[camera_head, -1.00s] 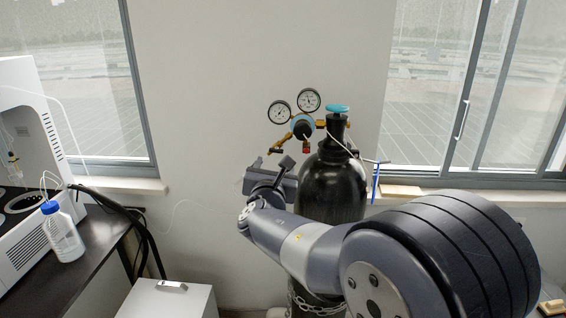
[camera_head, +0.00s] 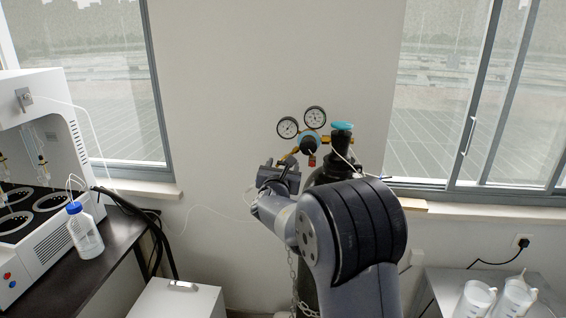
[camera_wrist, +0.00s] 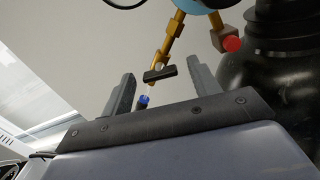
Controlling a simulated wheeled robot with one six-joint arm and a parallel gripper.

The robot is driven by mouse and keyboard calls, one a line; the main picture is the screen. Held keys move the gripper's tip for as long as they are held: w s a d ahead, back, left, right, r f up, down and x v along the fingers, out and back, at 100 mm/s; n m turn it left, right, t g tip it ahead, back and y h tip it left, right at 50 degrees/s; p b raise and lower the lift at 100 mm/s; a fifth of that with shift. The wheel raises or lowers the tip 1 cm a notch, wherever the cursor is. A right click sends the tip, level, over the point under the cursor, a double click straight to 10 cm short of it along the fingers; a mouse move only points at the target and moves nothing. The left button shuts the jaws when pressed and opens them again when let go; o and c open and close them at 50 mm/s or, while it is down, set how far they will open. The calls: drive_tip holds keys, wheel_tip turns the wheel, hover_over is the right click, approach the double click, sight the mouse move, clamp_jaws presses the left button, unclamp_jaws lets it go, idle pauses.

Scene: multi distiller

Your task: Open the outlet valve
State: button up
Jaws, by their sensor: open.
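The outlet valve (camera_wrist: 160,74) shows in the wrist view as a small black bar handle across a brass pipe, below the regulator. My gripper (camera_wrist: 161,68) is open and empty, with one finger to the left and one to the right of the valve in the picture. The valve appears slightly beyond the fingertips; I cannot tell whether it lies between them. In the head view my gripper (camera_head: 279,166) is just below and left of the regulator (camera_head: 309,143), and the valve is largely hidden there. The regulator has two round gauges (camera_head: 288,128).
The black gas cylinder (camera_head: 335,162) with a teal top knob (camera_head: 342,126) stands right of my gripper, partly behind my arm. A red-tipped brass fitting (camera_wrist: 232,44) is close right of the valve. A white instrument (camera_head: 45,150) and blue-capped bottle (camera_head: 84,230) stand at the left.

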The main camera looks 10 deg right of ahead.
drive_tip(key=shift+w+d, duration=0.1)
drive_tip(key=shift+w, duration=0.25)
drive_tip(key=c, duration=1)
drive_tip(key=shift+n, duration=0.4)
drive_tip(key=n, duration=0.9)
drive_tip(key=shift+p, duration=0.3)
drive_tip(key=shift+n, duration=0.4)
